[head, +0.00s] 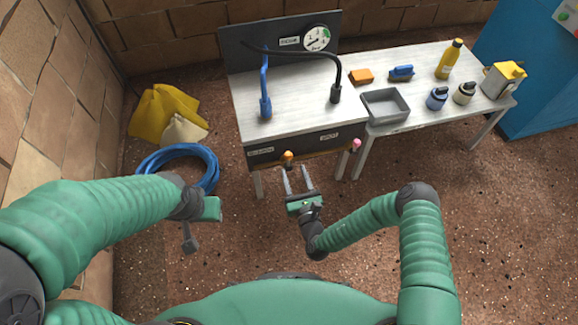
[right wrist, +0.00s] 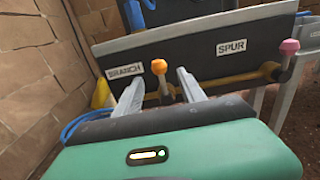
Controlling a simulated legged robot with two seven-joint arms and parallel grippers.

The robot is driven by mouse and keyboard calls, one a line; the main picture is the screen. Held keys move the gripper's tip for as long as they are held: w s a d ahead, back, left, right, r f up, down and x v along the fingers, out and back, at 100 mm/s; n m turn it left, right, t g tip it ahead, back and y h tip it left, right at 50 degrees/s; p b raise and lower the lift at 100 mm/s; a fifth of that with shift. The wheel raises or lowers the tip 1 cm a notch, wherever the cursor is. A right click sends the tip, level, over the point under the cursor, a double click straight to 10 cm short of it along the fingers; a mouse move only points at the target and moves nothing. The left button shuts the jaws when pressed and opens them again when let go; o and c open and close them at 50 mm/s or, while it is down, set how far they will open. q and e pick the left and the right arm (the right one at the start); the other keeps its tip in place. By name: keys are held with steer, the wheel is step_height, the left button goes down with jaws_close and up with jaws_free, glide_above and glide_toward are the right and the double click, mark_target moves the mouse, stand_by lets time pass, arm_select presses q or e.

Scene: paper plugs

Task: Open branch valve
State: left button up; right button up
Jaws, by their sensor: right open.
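The branch valve has an orange knob (head: 288,156) on a yellow pipe along the front of the workbench. In the right wrist view the knob (right wrist: 159,67) stands beside the BRANCH label (right wrist: 125,70). My right gripper (head: 295,171) is open and empty, its fingers pointing at the bench front. In the right wrist view the knob shows between the two fingertips (right wrist: 159,78); I see no contact and cannot tell whether it lies between them or just beyond. My left gripper (head: 206,210) hangs at the left, away from the bench; its jaws are unclear.
A pink knob (right wrist: 289,47) sits right of the SPUR label (right wrist: 231,46) on the same pipe. A gauge (head: 316,38), hoses and a grey tray (head: 386,106) are on the benches. A blue hose coil (head: 178,166) lies on the floor. Floor before the bench is clear.

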mark_target(289, 160)
steer(key=shift+x, duration=0.95)
steer(key=shift+w, duration=0.15)
steer(key=shift+x, duration=1.85)
steer(key=shift+a+r, duration=0.1)
steer(key=c, duration=0.9)
